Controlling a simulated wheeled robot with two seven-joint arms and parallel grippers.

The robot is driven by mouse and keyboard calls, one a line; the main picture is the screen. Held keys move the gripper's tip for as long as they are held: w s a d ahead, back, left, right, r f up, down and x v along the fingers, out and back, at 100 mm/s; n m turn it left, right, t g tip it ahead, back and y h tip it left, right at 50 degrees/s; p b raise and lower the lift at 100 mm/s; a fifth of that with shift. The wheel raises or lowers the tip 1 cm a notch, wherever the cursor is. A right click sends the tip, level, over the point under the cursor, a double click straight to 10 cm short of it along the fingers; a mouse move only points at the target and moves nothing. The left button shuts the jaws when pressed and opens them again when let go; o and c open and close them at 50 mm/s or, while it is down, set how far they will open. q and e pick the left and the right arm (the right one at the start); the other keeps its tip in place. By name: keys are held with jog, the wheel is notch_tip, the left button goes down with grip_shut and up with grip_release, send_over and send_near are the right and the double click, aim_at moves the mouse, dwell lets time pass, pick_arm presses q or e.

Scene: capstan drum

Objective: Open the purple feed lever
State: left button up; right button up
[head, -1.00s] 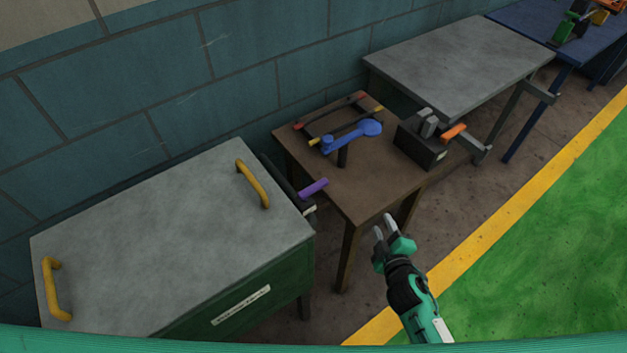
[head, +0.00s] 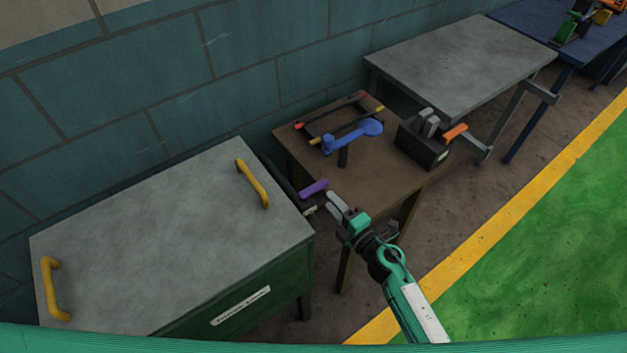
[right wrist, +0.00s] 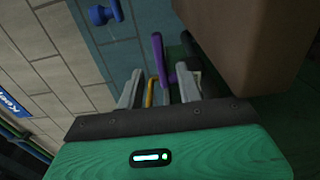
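The purple feed lever (head: 314,188) sticks out at the gap between the green cabinet and the brown table, by a dark bar. My right gripper (head: 334,203) is just to the right of the lever in the head view, fingers pointing towards it. In the right wrist view the two grey fingers of the gripper (right wrist: 161,88) are apart, with nothing held. The purple lever (right wrist: 159,58) shows ahead, between the fingers' lines and nearer the right one. Contact cannot be made out. My left gripper is not in view.
The green cabinet (head: 150,240) with a grey top and yellow handles (head: 253,184) stands left. The brown table (head: 370,195) bears a blue lever (head: 350,136) and a dark box with an orange handle (head: 455,133). A grey table (head: 460,65) stands beyond. Open floor lies right.

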aim_at(320, 189)
jog(key=x, duration=0.9)
jog(key=shift+w+a, duration=0.1)
grip_shut()
